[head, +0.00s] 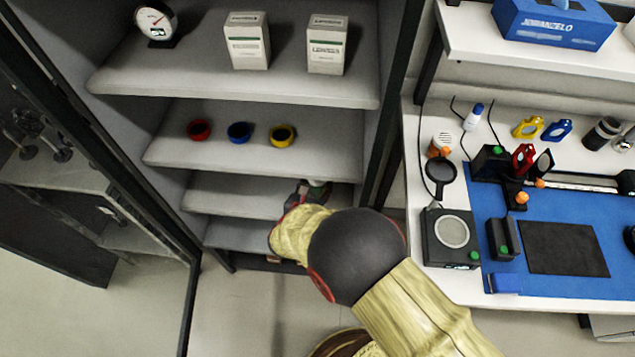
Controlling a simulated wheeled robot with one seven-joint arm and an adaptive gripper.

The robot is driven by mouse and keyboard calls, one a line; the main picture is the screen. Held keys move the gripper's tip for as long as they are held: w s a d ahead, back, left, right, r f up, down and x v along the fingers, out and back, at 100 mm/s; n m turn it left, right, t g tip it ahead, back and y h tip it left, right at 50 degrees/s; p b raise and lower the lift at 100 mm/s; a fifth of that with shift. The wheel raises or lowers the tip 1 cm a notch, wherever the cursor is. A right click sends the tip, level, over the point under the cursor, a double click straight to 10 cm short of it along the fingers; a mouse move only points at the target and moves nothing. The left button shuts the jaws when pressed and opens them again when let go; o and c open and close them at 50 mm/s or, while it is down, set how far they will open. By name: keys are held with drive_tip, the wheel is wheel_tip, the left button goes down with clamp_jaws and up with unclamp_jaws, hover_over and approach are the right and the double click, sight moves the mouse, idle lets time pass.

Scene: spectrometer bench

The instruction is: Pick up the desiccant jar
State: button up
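My arm reaches into the open cabinet from the lower right of the head view. My gripper (308,190) is at the right part of a lower shelf (235,197), mostly hidden behind my own wrist. A small pale and green item (317,183) shows right at the gripper. It may be the desiccant jar, but too little of it shows to tell. I cannot see whether the fingers are open or closed on it. No other jar in the cabinet can be clearly made out as the desiccant jar.
Red (199,130), blue (239,132) and yellow (282,135) rings sit on the shelf above. Two white boxes (247,42) and a dial gauge (155,22) stand on the top shelf. The cabinet's right post (392,110) is close to my arm. A crowded bench (420,290) stands at right.

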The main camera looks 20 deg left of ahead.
drive_tip(key=s+a+r+p, duration=0.3)
drive_tip(key=s+r+p, duration=0.2)
drive_tip(key=s+r, duration=0.6)
drive_tip(key=s, duration=0.2)
drive_tip(key=shift+s+r+p, duration=0.2)
drive_tip(key=shift+s+p, duration=0.1)
drive_tip(key=shift+s, duration=0.05)
